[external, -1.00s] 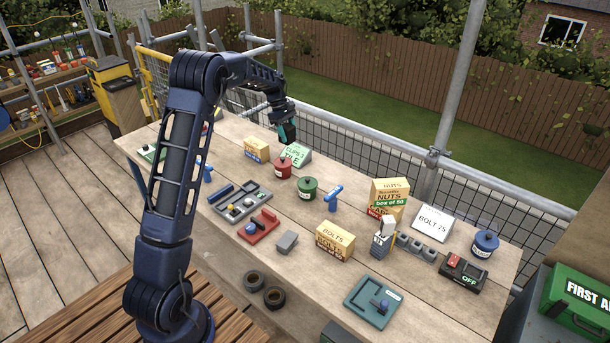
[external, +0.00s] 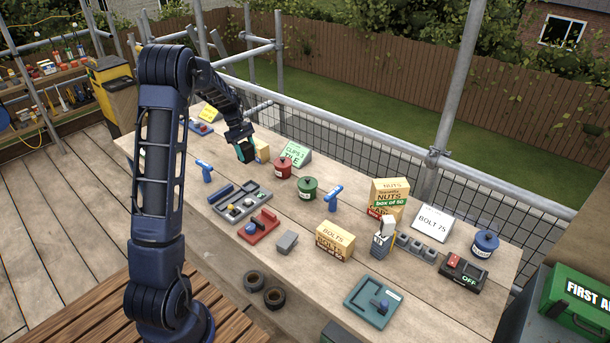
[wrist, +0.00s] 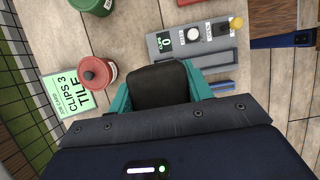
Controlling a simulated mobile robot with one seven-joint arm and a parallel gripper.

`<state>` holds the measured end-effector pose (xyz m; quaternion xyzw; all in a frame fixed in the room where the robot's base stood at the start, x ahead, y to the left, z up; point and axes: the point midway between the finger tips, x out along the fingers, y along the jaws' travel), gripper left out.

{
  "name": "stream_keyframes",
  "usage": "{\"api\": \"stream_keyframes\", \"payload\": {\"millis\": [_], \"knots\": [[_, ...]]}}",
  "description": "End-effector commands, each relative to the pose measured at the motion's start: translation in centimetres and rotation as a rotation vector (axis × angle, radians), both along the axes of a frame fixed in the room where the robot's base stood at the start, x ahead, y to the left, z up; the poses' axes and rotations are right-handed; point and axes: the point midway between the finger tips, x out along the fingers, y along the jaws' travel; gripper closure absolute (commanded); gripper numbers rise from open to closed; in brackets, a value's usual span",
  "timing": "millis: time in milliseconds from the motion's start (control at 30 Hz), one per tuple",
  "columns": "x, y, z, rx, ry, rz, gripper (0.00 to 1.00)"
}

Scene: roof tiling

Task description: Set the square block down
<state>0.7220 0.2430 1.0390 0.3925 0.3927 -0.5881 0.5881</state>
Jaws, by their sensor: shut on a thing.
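My gripper (external: 246,151) has teal fingers and is above the back left part of the table, in front of a tan box. In the wrist view my gripper (wrist: 159,82) is shut on a dark, square-faced block (wrist: 160,84). The block fills the space between the fingers. Its underside is hidden, and I cannot tell its exact height above the table. In the external view the block is not clearly distinguishable from the gripper.
A red canister (external: 283,168), a green canister (external: 307,188) and a tile clips card (external: 297,153) stand nearby. A blue-handled tool (external: 205,171) stands left.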

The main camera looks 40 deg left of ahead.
Motion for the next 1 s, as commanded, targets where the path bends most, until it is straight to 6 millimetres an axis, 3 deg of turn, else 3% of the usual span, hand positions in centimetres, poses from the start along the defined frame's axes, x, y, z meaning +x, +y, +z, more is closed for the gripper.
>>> {"api": "stream_keyframes", "payload": {"millis": [200,333,633,900,1000], "knots": [[-0.1,0.1,-4.8,-0.001,0.003,0.002,0.80],[0.0,0.0,-7.0,0.000,0.001,0.000,0.80],[0.0,0.0,-8.9,0.000,0.000,0.001,0.80],[0.0,0.1,-12.3,0.000,0.001,0.001,0.80],[0.0,0.1,-12.6,0.001,-0.001,0.000,0.80]]}}
